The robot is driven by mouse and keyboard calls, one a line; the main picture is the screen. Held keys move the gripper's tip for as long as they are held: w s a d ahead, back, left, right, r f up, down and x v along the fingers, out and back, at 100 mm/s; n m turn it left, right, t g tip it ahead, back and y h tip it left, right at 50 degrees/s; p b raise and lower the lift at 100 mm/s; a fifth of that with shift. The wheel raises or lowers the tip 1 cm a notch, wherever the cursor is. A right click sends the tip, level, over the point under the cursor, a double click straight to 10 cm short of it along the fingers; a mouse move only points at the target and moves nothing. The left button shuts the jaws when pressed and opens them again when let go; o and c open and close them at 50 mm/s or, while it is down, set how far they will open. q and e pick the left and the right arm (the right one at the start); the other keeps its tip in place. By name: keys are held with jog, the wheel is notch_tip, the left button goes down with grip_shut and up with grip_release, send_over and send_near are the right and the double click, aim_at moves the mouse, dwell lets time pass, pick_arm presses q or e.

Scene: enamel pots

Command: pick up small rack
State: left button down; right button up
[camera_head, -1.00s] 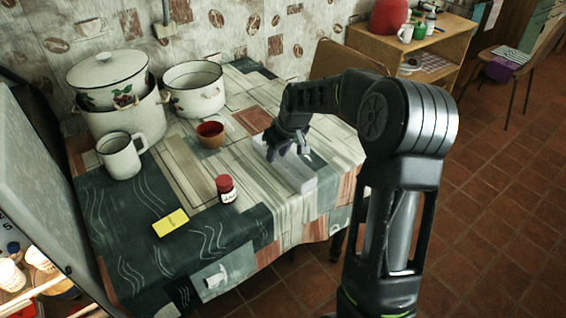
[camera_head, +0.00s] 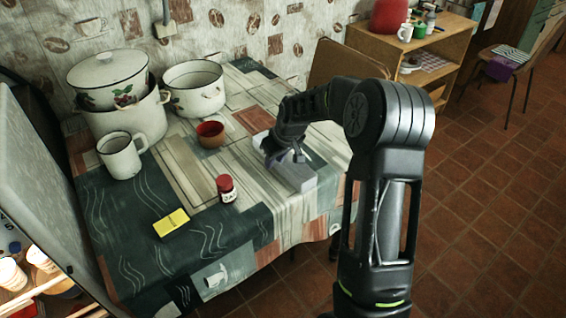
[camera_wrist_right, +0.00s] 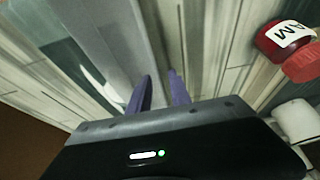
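The small rack appears to be the pale grey, box-like piece (camera_head: 297,178) near the right edge of the table; it also fills the upper left of the right wrist view (camera_wrist_right: 115,35). My right gripper (camera_head: 287,158) is over its far left part, pointing down, and hides some of it. In the right wrist view, the two purple fingers (camera_wrist_right: 160,90) are apart, at the rack's side wall; I cannot tell whether they touch it. My left gripper is not in view.
A red-lidded jar (camera_head: 227,190), a yellow box (camera_head: 171,223) and a red-brown bowl (camera_head: 210,135) stand on the table. A white mug (camera_head: 120,158) and enamel pots (camera_head: 194,90) are farther left and back. A wooden shelf (camera_head: 440,62) stands beyond my arm.

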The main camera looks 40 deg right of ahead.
grip_shut()
dwell(1.2)
